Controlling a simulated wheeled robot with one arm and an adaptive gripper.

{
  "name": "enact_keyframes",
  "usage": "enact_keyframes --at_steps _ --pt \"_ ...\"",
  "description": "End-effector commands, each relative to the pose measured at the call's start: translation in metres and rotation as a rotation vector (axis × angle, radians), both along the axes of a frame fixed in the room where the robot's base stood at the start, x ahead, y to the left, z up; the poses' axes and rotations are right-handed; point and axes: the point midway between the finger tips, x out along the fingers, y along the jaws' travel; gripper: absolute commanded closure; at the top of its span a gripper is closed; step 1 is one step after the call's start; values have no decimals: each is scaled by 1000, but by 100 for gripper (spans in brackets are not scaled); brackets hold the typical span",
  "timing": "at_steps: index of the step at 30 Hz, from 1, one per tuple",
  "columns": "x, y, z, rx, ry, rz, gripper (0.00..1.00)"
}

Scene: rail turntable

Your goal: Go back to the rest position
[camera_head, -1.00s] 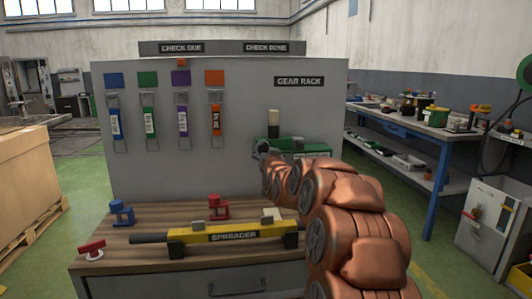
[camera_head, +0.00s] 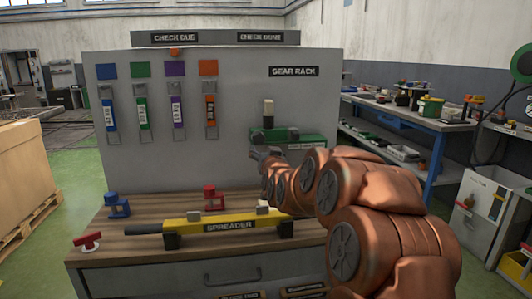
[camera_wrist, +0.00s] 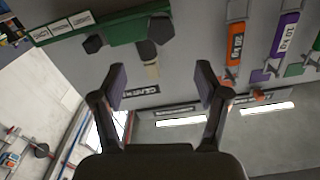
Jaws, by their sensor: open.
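My gripper (camera_wrist: 160,82) is open in the wrist view, with nothing between its two fingers. In the head view my copper-coloured arm reaches from the lower right toward the panel, and its end is just below the green gear rack (camera_head: 290,137). The gear rack also shows in the wrist view (camera_wrist: 120,30), upside down, ahead of the fingers. A yellow spreader (camera_head: 230,226) lies on the wooden bench top (camera_head: 160,207).
Blue, green, purple and orange tags (camera_head: 210,110) hang on the grey panel (camera_head: 235,90). A blue clamp (camera_head: 117,205), a red clamp (camera_head: 213,197) and a red knob (camera_head: 87,241) are on the bench. A blue side table (camera_head: 430,125) stands right, a large crate (camera_head: 25,180) left.

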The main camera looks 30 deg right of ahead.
Motion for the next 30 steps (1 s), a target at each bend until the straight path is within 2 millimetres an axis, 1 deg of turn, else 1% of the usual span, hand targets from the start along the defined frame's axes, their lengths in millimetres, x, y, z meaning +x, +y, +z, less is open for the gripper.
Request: enact_keyframes --at_steps 11,14,17,20,21,23,24,26,27,29,30 --pt "0 0 0 0 1 1 26" --pt "0 8 -5 8 27 14 26" --pt "-3 31 -20 27 98 53 26" --pt "-13 67 -47 60 223 113 26" --pt "-19 82 -60 73 281 138 26" --pt "-31 105 -77 91 366 175 26" --pt "-40 119 -88 100 421 197 26" --pt "-56 139 -106 115 508 229 26" --pt "-68 152 -118 125 569 250 26" --pt "-88 171 -134 138 656 279 26" --pt "-103 183 -144 145 713 297 26"
